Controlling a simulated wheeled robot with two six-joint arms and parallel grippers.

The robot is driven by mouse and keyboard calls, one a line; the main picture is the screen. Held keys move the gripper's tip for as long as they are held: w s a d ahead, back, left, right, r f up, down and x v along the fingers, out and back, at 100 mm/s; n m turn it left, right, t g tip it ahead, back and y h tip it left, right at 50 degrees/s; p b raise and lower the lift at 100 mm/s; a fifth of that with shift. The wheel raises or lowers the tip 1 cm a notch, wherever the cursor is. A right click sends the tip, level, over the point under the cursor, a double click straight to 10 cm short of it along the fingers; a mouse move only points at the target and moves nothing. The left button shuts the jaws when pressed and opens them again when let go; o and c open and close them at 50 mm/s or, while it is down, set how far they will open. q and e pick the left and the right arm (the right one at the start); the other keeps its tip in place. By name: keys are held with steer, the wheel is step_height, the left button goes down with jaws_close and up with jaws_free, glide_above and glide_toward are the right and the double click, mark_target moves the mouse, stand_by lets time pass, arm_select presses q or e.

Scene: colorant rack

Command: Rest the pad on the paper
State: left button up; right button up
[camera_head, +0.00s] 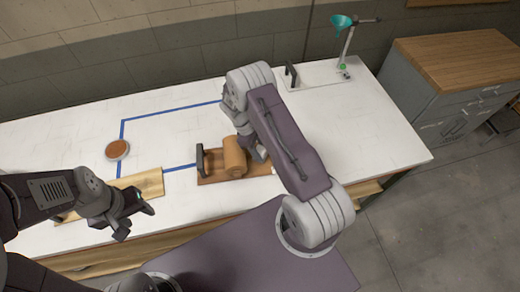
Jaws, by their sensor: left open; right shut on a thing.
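My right gripper (255,150) is over the middle of the table, partly hidden by its own arm. It appears shut on a tan-brown rounded block (235,158), which is at or just above a brown board with a dark upright handle (201,160). I cannot tell whether block and board touch. A round brown disc with a pale rim (117,149) lies to the left. A pale yellowish sheet or board (148,183) lies near the front edge, partly hidden by my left arm. I cannot tell for certain which things are the pad and paper. My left gripper (138,219) is open and empty in front of the sheet.
Blue tape lines (172,111) mark an area on the white table (60,140). A plate with a dark handle (290,75) and a stand with a teal funnel (342,22) are at the back right. A wood-topped cabinet (460,65) stands right. The back left is clear.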

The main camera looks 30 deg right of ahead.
steer(key=shift+s, duration=0.1)
steer(key=shift+f+b, duration=0.35)
steer(key=shift+f, duration=0.2)
stand_by(0.4)
steer(key=o, duration=1.3)
steer(key=shift+c, duration=0.2)
steer(key=b+v, duration=0.2)
steer(key=v, duration=0.7)
steer(key=shift+b, duration=0.35)
